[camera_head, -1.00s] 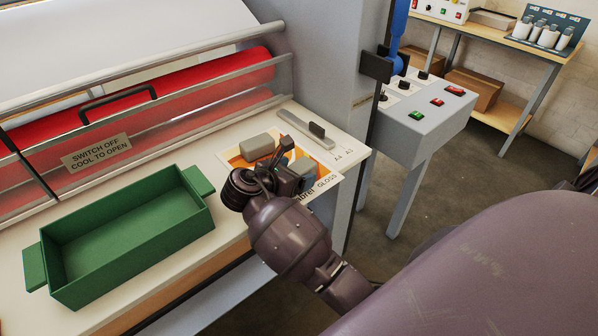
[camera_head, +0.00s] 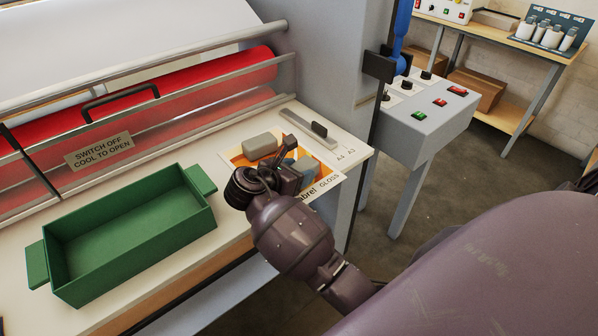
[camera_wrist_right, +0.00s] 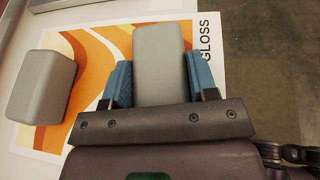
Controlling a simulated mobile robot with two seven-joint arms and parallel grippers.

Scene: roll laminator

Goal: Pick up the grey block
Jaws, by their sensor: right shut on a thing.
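My right gripper (camera_head: 292,163) is over the orange and white printed sheet (camera_head: 328,186) at the right end of the worktop. In the right wrist view its blue fingertips (camera_wrist_right: 160,80) are shut on the sides of a grey block (camera_wrist_right: 160,50). I cannot tell whether this block touches the sheet. A second grey block (camera_head: 260,146) lies on the sheet beside it, apart from the gripper; it shows at the left of the wrist view (camera_wrist_right: 42,86). My left gripper is not in view.
A green open tray (camera_head: 125,250) with end handles stands on the worktop to the left and looks empty. Behind are the laminator's red roller (camera_head: 200,85) and guard. A slotted guide (camera_head: 315,128) lies behind the sheet. A grey control box (camera_head: 430,115) stands to the right.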

